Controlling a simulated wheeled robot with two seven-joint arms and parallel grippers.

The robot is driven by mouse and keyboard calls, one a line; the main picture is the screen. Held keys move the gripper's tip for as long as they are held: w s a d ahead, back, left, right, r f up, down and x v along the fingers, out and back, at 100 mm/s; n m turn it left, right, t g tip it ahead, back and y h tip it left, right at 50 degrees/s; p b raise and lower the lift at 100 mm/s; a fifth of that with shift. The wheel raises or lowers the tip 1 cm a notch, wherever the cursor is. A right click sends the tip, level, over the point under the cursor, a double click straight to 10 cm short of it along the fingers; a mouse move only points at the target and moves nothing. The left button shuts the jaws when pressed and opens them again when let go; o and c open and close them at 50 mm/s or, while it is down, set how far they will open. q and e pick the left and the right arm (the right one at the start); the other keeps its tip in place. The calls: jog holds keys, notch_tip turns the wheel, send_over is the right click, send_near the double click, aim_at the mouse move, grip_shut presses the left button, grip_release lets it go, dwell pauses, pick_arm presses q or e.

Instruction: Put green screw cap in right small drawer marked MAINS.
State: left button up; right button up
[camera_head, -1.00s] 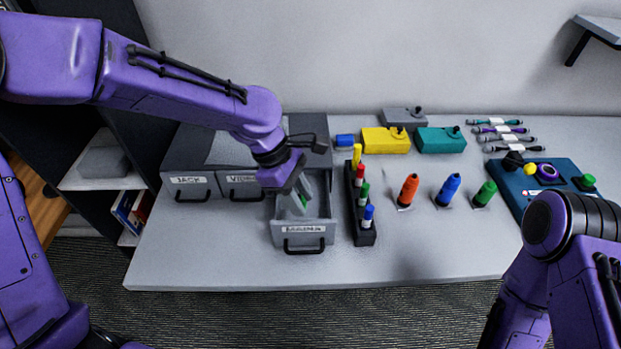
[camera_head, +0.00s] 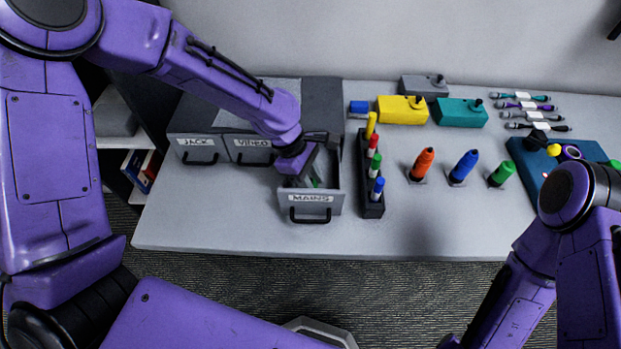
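The MAINS drawer (camera_head: 330,211) is pulled open at the right end of the grey drawer unit (camera_head: 322,95). My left gripper (camera_head: 304,179) points down into it, its fingertips below the drawer's rim. A small green thing (camera_head: 316,181) shows at the fingertips inside the drawer, mostly hidden, so I cannot tell whether it is gripped or loose. The finger gap is hidden too.
The JACK drawer (camera_head: 197,145) and VIDEO drawer (camera_head: 250,145) are shut. A black rack (camera_head: 373,209) with coloured pens stands close beside the open drawer. The table front is clear.

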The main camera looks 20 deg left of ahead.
pick_arm(q)
jog(key=o, duration=1)
jog(key=shift+w+f, duration=0.1)
jog(key=shift+f, duration=0.05)
jog(key=v, duration=1.2)
